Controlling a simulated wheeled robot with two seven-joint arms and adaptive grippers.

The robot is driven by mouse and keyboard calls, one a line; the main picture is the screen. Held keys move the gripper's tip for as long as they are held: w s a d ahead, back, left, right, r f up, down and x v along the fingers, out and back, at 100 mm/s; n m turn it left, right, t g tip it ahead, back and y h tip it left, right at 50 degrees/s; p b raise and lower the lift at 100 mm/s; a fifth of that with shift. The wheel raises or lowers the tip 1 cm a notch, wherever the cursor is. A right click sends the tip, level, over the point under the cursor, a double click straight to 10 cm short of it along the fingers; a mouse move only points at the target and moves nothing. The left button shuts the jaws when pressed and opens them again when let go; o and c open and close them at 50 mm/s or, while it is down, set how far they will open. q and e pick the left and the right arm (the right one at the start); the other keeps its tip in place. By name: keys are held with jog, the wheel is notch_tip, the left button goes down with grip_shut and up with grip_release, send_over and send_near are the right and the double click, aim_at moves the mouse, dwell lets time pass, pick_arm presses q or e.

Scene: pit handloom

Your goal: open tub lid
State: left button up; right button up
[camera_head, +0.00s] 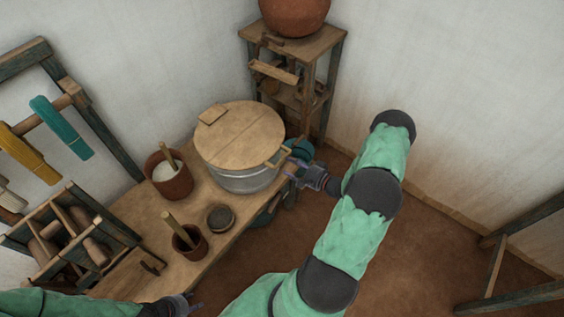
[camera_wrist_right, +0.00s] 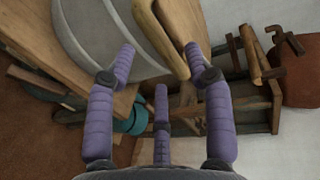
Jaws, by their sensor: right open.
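The tub (camera_head: 240,181) is a round grey metal vessel on the wooden bench. Its flat round wooden lid (camera_head: 240,135) lies on top, covering the mouth. A small wooden block (camera_head: 212,115) sits on the lid's far-left part, and a yellowish handle (camera_head: 277,157) is at its right edge. My right gripper (camera_head: 298,169) is beside the tub, close to that handle.
On the bench (camera_head: 222,228) stand a brown pot with white contents (camera_head: 169,180), a smaller brown pot (camera_head: 188,243) and a dark round tin (camera_head: 221,218). A wooden rack (camera_head: 65,240) is at left. A stand (camera_head: 325,50) with a clay pot (camera_head: 295,14) is behind.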

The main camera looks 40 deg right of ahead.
aim_at(283, 161)
jog(key=shift+b+x, duration=0.5)
jog(key=shift+x, duration=2.1)
grip_shut()
